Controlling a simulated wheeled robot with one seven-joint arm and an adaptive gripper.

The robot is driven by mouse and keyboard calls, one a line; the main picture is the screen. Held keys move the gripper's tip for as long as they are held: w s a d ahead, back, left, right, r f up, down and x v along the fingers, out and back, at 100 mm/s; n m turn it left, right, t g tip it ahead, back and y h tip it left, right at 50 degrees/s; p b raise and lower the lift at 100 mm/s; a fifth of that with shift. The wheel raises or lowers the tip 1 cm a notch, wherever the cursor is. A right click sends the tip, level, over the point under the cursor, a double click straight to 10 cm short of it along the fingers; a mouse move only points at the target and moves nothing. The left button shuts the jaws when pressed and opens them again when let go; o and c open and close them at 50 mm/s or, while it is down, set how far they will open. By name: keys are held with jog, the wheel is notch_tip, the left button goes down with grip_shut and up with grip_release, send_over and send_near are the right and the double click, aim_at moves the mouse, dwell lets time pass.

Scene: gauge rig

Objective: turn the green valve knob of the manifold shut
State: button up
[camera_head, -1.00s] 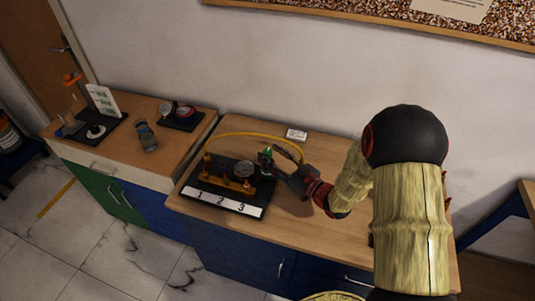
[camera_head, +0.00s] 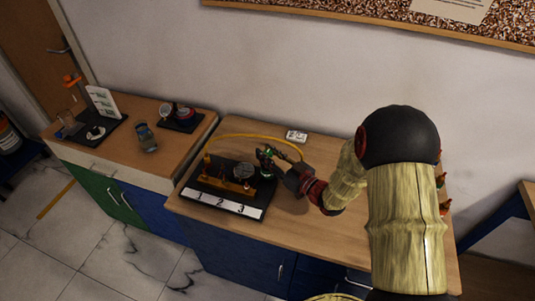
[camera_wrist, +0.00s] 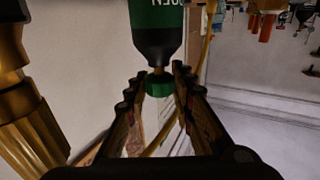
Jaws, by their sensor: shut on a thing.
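The orange-brass manifold (camera_head: 230,184) stands on a black board with a white strip marked 1, 2, 3 (camera_head: 222,202). Its green valve knob (camera_head: 266,152) is at the right end and is partly covered by my fingers in the head view. My gripper (camera_head: 271,155) reaches in from the right, over the board's right edge. In the wrist view, the green knob (camera_wrist: 160,83) sits between the two fingertips (camera_wrist: 157,84), which are shut on it. A green and black body with partial white lettering (camera_wrist: 158,25) shows just beyond the knob.
A round gauge (camera_head: 243,171) is close left of my gripper. A yellow hose (camera_head: 245,136) arches behind the manifold. The tabletop right of the board is mostly clear.

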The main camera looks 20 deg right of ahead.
grip_shut()
jog(key=shift+m+h, duration=0.3)
jog(key=shift+h, duration=0.2)
jog(key=m+t+h+b, duration=0.1)
jog(key=h, duration=0.1)
jog(key=m+t+h+b, duration=0.1)
jog(key=m+h, duration=0.1)
jog(key=shift+a+f+h, duration=0.1)
jog(key=shift+a+h, duration=0.1)
jog(key=shift+h, duration=0.1)
jog(key=m+h+b, duration=0.1)
jog(key=m+h, duration=0.1)
jog(key=h, duration=0.2)
jog(key=m+h+b, duration=0.2)
jog(key=m+h, duration=0.1)
jog(key=h, duration=0.1)
jog(key=shift+m+g, duration=0.3)
jog(key=m+g+h, duration=0.2)
jog(key=m+h, duration=0.1)
jog(key=h, duration=0.2)
jog(key=m+g+h+p, duration=0.2)
jog(key=m+g+h, duration=0.3)
jog(key=g, duration=0.1)
jog(key=shift+d+m+h+p, duration=0.15)
jog(key=shift+m+h+p, duration=0.15)
jog(key=shift+h+p, duration=0.1)
jog(key=shift+g, duration=0.4)
jog(key=o, duration=0.7)
grip_release()
